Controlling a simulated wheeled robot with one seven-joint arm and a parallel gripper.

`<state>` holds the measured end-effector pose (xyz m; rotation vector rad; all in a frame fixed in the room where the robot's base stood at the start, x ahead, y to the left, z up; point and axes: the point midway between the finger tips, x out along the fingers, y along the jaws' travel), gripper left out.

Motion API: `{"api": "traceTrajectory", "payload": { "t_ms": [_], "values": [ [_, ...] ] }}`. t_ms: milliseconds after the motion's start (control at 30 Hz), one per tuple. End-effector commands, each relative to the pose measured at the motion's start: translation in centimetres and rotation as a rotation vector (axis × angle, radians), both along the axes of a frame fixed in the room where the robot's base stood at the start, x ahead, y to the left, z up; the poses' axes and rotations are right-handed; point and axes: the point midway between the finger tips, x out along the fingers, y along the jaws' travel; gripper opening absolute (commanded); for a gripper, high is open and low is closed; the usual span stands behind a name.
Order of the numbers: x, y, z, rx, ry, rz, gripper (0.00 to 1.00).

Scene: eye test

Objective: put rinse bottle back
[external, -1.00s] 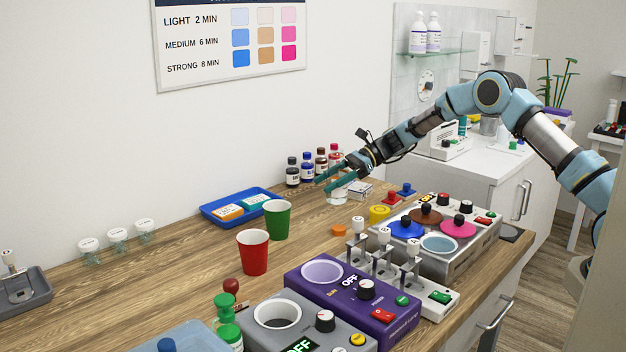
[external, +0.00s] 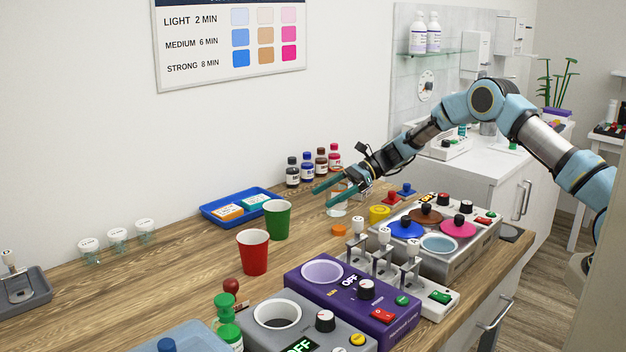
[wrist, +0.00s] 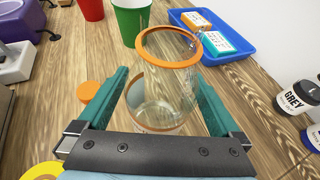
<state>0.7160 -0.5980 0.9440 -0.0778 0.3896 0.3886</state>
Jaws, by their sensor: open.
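My gripper (external: 321,198) is open, with its two teal fingers pointing left just above the wooden counter. In the wrist view, a clear, empty-looking vessel with an orange rim (wrist: 167,45) stands between or just beyond the fingers, which are apart on either side of it. Two white bottles with purple labels (external: 425,38) stand on the glass shelf at the back.
A blue tray (external: 215,219) with boxes, a green cup (external: 277,222) and a red cup (external: 253,255) stand to the left. Several dark-labelled bottles (external: 307,168) line the wall. An orange cap (external: 338,230) lies in front. Warmers (external: 405,318) fill the near right.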

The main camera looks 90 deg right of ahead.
Motion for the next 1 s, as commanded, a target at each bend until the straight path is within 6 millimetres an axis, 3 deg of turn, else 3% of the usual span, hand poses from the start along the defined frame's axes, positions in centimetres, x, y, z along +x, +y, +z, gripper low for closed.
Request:
{"api": "traceTrajectory", "payload": {
  "t_ms": [267, 800, 1000],
  "values": [
    [-0.1, -0.1, 0.5, 0.000, 0.000, 0.000, 1.00],
    [-8.5, -3.6, 4.0, -0.002, -0.001, -0.001, 1.00],
    [-10.1, -4.2, 4.8, 0.001, -0.001, 0.000, 1.00]
  ]
}}
